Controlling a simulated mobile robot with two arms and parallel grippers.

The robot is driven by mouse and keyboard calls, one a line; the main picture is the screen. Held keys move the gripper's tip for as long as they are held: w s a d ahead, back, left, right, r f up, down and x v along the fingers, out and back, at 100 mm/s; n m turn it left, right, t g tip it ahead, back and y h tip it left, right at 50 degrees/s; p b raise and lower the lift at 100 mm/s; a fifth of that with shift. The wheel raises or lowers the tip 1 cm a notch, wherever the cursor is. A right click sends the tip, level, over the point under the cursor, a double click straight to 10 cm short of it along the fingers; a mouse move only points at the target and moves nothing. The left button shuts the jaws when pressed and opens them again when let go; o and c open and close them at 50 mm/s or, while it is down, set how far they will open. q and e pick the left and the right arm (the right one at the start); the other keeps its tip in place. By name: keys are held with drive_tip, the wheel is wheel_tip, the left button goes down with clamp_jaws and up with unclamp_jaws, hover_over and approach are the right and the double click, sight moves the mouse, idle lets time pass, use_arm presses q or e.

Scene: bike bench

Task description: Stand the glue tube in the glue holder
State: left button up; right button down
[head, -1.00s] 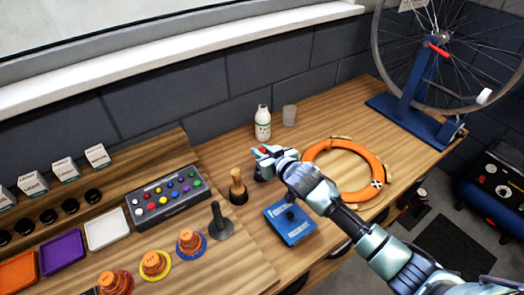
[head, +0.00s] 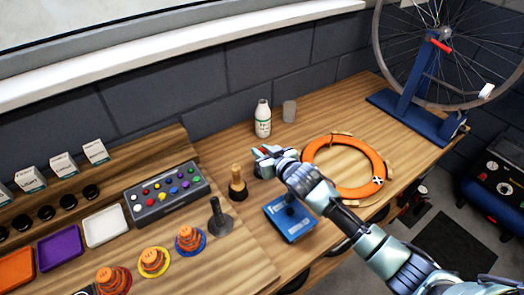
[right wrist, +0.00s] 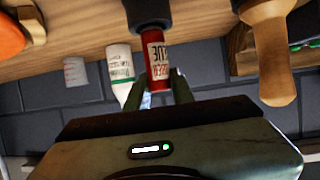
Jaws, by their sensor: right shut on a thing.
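My right gripper (head: 266,158) is over the bench, between the wooden-handled tool and the orange ring. In the right wrist view, where the bench is at the top, its fingers (right wrist: 157,88) are shut on the red glue tube (right wrist: 157,55), which has a pale label. A dark, wider round piece (right wrist: 148,12) is at the tube's bench-side end. I cannot tell whether it is the tube's cap or the glue holder. In the head view the tube is mostly hidden by the gripper. My left gripper is not in view.
The wooden-handled tool (head: 237,184) stands close left of the gripper. A white bottle (head: 263,120) and a grey cup (head: 289,111) are behind. The orange ring (head: 311,154) lies right, a blue box (head: 291,222) in front. A dark post (head: 219,215) stands front left.

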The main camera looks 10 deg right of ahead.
drive_tip(key=shift+f+b, duration=0.6)
drive_tip(key=shift+f, duration=0.4)
drive_tip(key=c, duration=1.1)
unclamp_jaws()
drive_tip(key=shift+c, duration=0.2)
drive_tip(key=shift+s, duration=0.15)
drive_tip(key=v, duration=0.7)
drive_tip(key=shift+s+r+b, duration=0.2)
drive_tip(key=shift+s+b, duration=0.05)
drive_tip(key=shift+b, duration=0.2)
drive_tip(key=shift+d+f, duration=0.1)
drive_tip(key=shift+d, duration=0.05)
